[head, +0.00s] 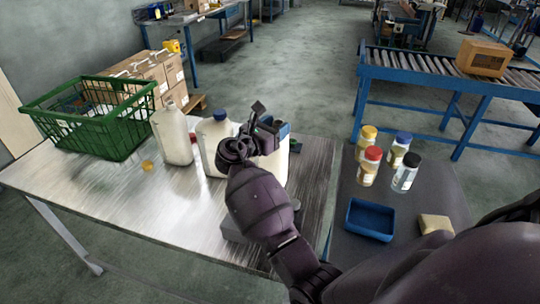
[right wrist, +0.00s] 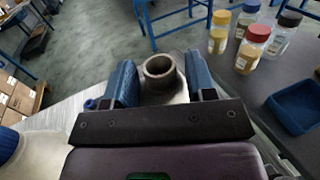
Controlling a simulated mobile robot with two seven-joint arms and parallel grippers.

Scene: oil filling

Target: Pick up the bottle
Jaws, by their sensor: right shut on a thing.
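In the head view a whitish bottle (head: 282,165) stands at the right of a row on the metal table, partly hidden by my right arm. My right gripper (head: 272,131) is at its top. In the right wrist view the open round mouth of this bottle (right wrist: 160,70) shows between the two blue fingers of my right gripper (right wrist: 163,86), which is shut on it. A whitish bottle with a blue cap (head: 213,141) stands just left of it. Another whitish bottle (head: 173,135) stands further left. My left gripper is not in view.
A green basket (head: 92,122) stands on the table's left part. A small orange cap (head: 148,165) lies near the bottles. On the dark table to the right are several capped jars (head: 368,167), a blue tray (head: 370,219) and a tan block (head: 435,224). The table's front left is clear.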

